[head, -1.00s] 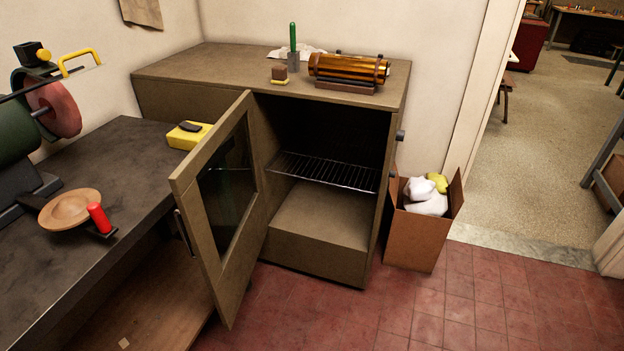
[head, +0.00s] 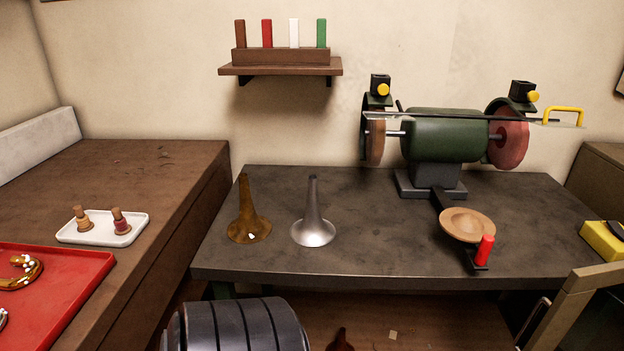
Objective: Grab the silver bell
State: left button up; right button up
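The silver bell (head: 313,222) stands upright on the dark workbench, wide flared rim down and narrow tube up. It is left of the middle of the bench, with nothing touching it. A similar brass-brown bell (head: 247,222) stands upright just to its left, with a small gap between them. Neither of my grippers shows in the head view.
The dark workbench (head: 370,255) also holds a green grinder (head: 445,135) and a wooden dish (head: 467,224) at right. A brown table (head: 170,175) with a white tray (head: 70,233) and red tray (head: 70,290) is at left. A dark ribbed cylinder (head: 237,327) stands in front.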

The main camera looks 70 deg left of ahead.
aim_at(312, 230)
jog(key=u, duration=2.2)
jog(key=i+l+u, duration=0.1)
jog(key=l+u, duration=0.15)
jog(key=l, duration=0.35)
jog(key=i+l+u, duration=0.1)
jog(key=l+u, duration=0.2)
jog(key=l, duration=0.3)
